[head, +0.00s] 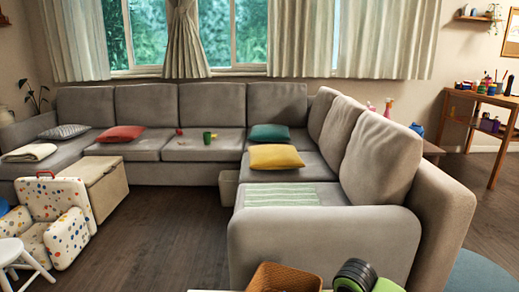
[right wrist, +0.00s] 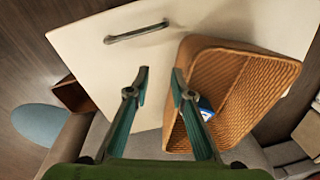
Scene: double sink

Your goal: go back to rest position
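My right gripper (right wrist: 160,76) is open and empty in the right wrist view, its two teal fingers apart. It is above a white surface, beside a brown woven basket (right wrist: 262,88). A small blue and white item (right wrist: 206,108) shows inside the basket. The basket also shows at the bottom edge of the head view (head: 285,277). A black and green part of my right arm shows just right of it there, with its fingers out of view. My left gripper is in neither view.
The white surface (right wrist: 90,60) carries a metal bar handle (right wrist: 136,33). A grey sectional sofa (head: 320,235) with cushions stands beyond. A spotted chair (head: 50,215) and a white stool (head: 18,255) are at left. Dark wooden floor (head: 165,215) is clear in the middle.

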